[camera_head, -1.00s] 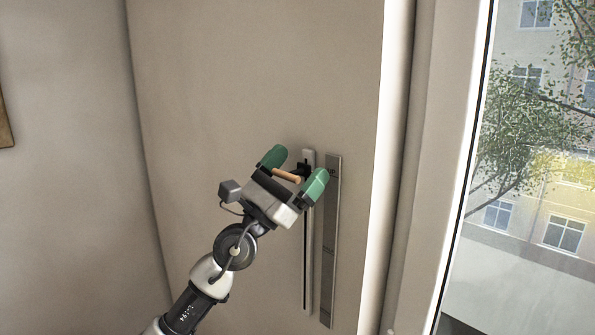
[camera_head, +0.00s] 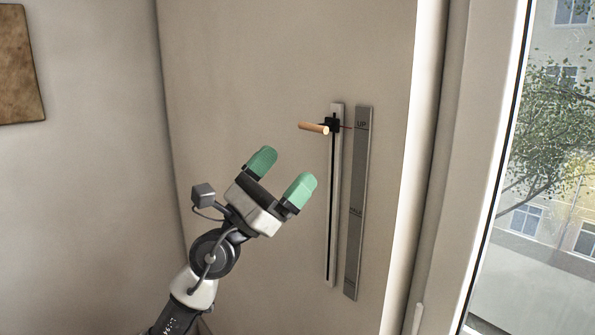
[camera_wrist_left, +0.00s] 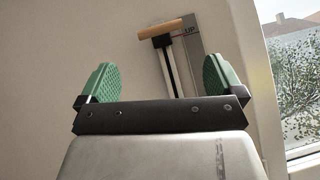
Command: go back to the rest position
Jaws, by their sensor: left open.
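My left gripper (camera_head: 281,178) has green fingertips and is open and empty, in front of the wall. It sits below and to the left of a slider's wooden handle (camera_head: 313,127), clear of it. The handle is on a black carriage near the top of a vertical metal rail (camera_head: 334,210), level with the "UP" mark on the label strip (camera_head: 357,200). In the left wrist view the open fingers (camera_wrist_left: 163,85) show, with the wooden handle (camera_wrist_left: 160,29) beyond them. My right gripper is not in view.
A window (camera_head: 545,170) with a white frame stands at the right. A brown panel (camera_head: 20,65) hangs on the left wall.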

